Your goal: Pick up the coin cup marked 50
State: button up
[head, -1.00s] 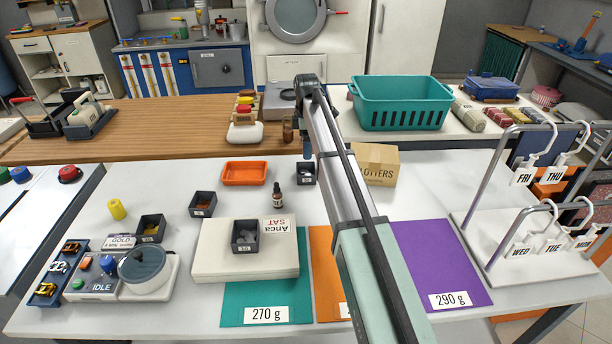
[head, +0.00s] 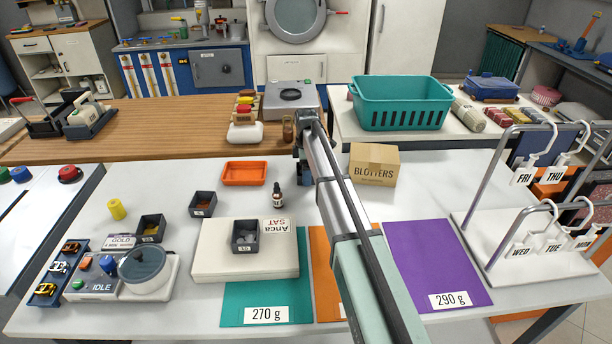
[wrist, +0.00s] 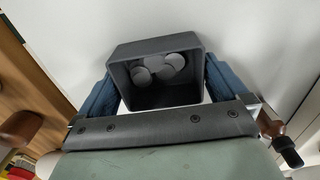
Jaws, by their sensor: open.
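In the wrist view a dark grey square cup (wrist: 150,48) holding several silver coins sits between the two blue fingers of my gripper (wrist: 160,80). The fingers are open, one on each side of the cup; whether they touch it I cannot tell. No marking on this cup is visible. In the head view my gripper (head: 303,172) is low over the back of the white table, and my arm hides this cup. Other dark coin cups stand to the left: one with copper coins (head: 203,204), one with yellowish coins (head: 151,229), and one with silver coins (head: 245,237). Their small labels are not clearly readable.
The silver-coin cup at left stands on a white box (head: 215,262). An orange tray (head: 244,173), a dark dropper bottle (head: 277,196) and a blotters carton (head: 373,165) are near my gripper. A teal basket (head: 402,104) stands behind.

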jog(key=shift+c, duration=0.4)
jog(key=c, duration=0.6)
jog(key=shift+c, duration=0.2)
